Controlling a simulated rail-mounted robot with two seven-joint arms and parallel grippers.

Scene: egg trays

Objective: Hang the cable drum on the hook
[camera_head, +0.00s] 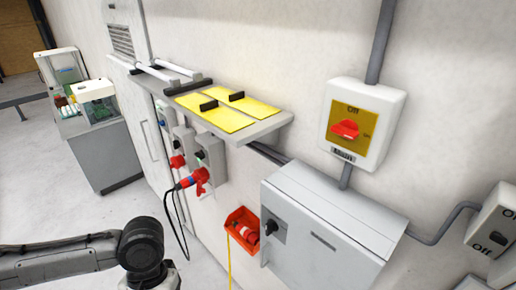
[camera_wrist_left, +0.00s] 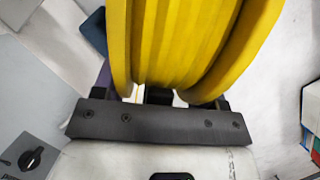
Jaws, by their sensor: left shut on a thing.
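The yellow cable drum (camera_wrist_left: 185,40) fills the upper middle of the left wrist view, with its rounded yellow flanges and ribbed middle close to the camera. My left gripper (camera_wrist_left: 159,98) is shut on the drum's lower edge; the exact contact is partly hidden behind the drum. In the head view my left arm comes in at the lower left, but its gripper and the drum are out of the picture. I cannot make out the hook in either view. My right gripper is not in view.
A shelf (camera_head: 283,122) with yellow plates juts from the wall. Below it are red plugs (camera_head: 196,180), a red bin (camera_head: 241,223) with a thin yellow line hanging down, and a grey cabinet (camera_head: 330,225). A main switch (camera_head: 361,125) is above. Open floor lies at left.

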